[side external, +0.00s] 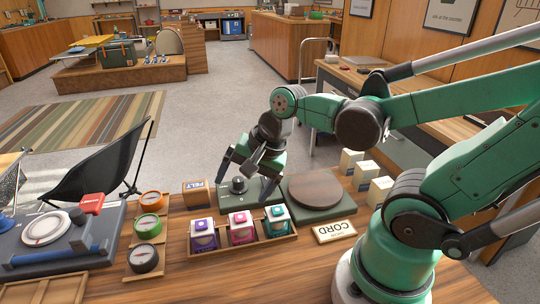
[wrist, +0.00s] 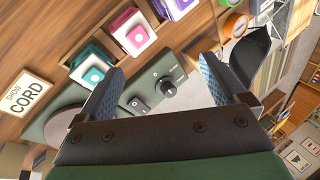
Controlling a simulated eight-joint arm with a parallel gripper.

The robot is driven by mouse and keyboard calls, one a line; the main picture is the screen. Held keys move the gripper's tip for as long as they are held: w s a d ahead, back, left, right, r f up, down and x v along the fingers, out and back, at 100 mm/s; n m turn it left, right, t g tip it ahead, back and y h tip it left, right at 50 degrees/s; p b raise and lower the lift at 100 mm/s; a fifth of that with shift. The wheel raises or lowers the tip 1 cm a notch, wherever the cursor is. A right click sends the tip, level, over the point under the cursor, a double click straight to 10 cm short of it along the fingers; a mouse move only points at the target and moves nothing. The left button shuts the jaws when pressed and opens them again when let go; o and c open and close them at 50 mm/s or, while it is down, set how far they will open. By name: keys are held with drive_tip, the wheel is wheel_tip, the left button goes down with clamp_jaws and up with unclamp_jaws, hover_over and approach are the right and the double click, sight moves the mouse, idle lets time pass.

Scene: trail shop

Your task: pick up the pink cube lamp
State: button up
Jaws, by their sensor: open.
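The pink cube lamp (side external: 242,228) has a white body with a pink top and front. It sits in the middle of a wooden tray (side external: 262,242), between a purple cube lamp (side external: 203,236) and a teal cube lamp (side external: 277,221). In the wrist view the pink lamp (wrist: 133,33) is near the top, beyond my fingertips. My gripper (side external: 249,177) is open and empty, above and behind the tray, over the green device with a black knob (side external: 238,187). The gripper also shows in the wrist view (wrist: 165,75), its two blue-padded fingers apart. Nothing is between the fingers at their height.
A round brown disc on a green base (side external: 314,190) stands right of the device. A CORD sign (side external: 335,232) lies right of the tray. Pale blocks (side external: 365,174) stand behind. Bare wood shows in front of the tray.

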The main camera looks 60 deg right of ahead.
sight(240, 216)
drive_tip(key=m, duration=0.2)
drive_tip(key=f+m, duration=0.1)
drive_tip(key=m, duration=0.2)
drive_tip(key=m+g+y, duration=0.1)
drive_tip(key=m, duration=0.1)
drive_tip(key=shift+s+d+f, duration=0.1)
drive_tip(key=shift+s+f, duration=0.1)
drive_tip(key=shift+s, duration=0.05)
drive_tip(key=m, duration=0.4)
drive_tip(key=f+m+y, duration=0.1)
drive_tip(key=m, duration=0.1)
drive_tip(key=shift+s+m+g, duration=0.25)
drive_tip(key=shift+m+g, duration=0.05)
drive_tip(key=shift+x, duration=2.8)
clamp_jaws()
drive_tip(key=shift+r, duration=0.2)
